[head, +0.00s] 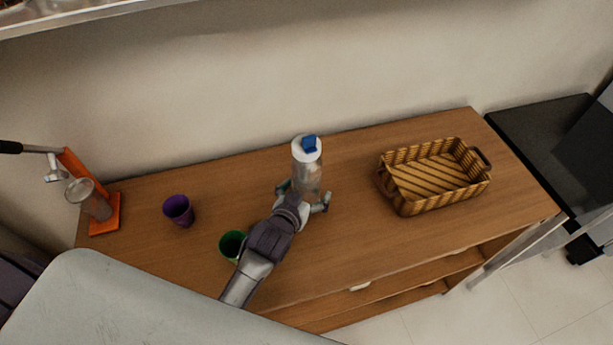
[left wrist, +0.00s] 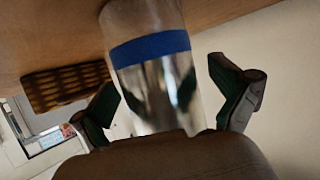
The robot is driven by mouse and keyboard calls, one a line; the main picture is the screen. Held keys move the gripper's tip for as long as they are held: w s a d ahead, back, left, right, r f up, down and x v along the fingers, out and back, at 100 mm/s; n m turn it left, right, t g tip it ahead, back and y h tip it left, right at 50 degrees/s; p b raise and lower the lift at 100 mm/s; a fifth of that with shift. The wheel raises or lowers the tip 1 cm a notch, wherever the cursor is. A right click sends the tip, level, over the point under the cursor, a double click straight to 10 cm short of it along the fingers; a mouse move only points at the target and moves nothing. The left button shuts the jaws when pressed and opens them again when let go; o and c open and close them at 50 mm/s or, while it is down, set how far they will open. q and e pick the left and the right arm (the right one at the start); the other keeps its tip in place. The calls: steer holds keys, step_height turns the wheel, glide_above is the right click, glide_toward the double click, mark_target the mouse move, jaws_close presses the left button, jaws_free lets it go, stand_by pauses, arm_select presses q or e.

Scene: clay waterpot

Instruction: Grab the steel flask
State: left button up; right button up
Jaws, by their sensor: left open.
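The steel flask (head: 308,176) stands upright on the wooden cabinet top, near its back edge. It has a shiny metallic body and a white lid with a blue piece on top. My left gripper (head: 304,197) is open, with one finger on each side of the flask's lower body. The left wrist view shows the flask (left wrist: 150,75) with a blue band, between the open fingers of my left gripper (left wrist: 170,98). Gaps show between both fingers and the flask there. My right gripper is in neither view.
A green cup (head: 231,244) stands close beside my left forearm, and a purple cup (head: 178,210) is farther left. An orange stand (head: 105,217) with a clear vessel is at the far left. A wicker basket (head: 408,207) sits to the right, with bare wood between it and the flask.

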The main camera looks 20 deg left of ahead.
arm_select(q)
steer(key=shift+s+r, duration=0.1)
steer(key=c, duration=1.7)
steer(key=shift+c, duration=0.9)
steer(key=shift+r, duration=0.1)
